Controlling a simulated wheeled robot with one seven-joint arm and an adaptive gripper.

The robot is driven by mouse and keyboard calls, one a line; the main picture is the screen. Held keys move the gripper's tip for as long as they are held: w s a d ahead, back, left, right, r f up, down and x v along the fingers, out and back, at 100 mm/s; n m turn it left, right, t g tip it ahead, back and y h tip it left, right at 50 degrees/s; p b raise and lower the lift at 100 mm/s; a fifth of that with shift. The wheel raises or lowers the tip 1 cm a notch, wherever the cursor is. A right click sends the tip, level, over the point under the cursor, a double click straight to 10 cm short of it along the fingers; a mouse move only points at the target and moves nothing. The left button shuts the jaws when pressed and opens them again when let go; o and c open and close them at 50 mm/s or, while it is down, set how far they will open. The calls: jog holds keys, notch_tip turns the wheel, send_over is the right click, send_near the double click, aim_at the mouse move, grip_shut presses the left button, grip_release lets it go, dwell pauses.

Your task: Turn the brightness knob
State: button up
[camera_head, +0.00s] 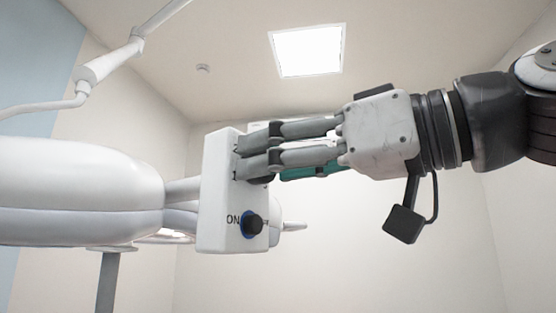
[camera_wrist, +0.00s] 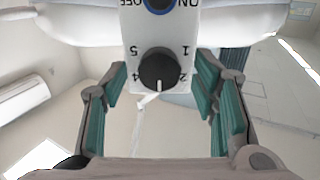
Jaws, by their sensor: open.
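The brightness knob (camera_wrist: 158,70) is a black round dial with a white pointer mark. In the wrist view it sits on the white control box (camera_head: 219,190), with upside-down digits 1, 2, 4 and 5 around it. Its mark points down in that view, between 4 and 2. My gripper (camera_head: 254,156) is open, its fingertips at the box face. In the wrist view its teal-padded fingers stand on both sides of the knob, with a visible gap on each side. In the head view the fingers mostly hide the knob. I cannot tell whether anything touches.
An ON/OFF knob (camera_head: 253,223) with a blue ring sits lower on the same box, close below my fingers. The box joins a large white rounded lamp body (camera_head: 80,190) on the left. A jointed white arm (camera_head: 105,62) hangs at upper left. The space on the right below my arm looks clear.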

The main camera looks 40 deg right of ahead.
jog(key=shift+w+a, duration=0.1)
jog(key=shift+w, duration=0.2)
jog(key=c, duration=1.2)
jog(key=shift+o, duration=0.2)
jog(key=shift+m, duration=0.3)
jog(key=m+b, duration=0.2)
jog(key=m, duration=0.9)
jog(key=shift+r, duration=0.1)
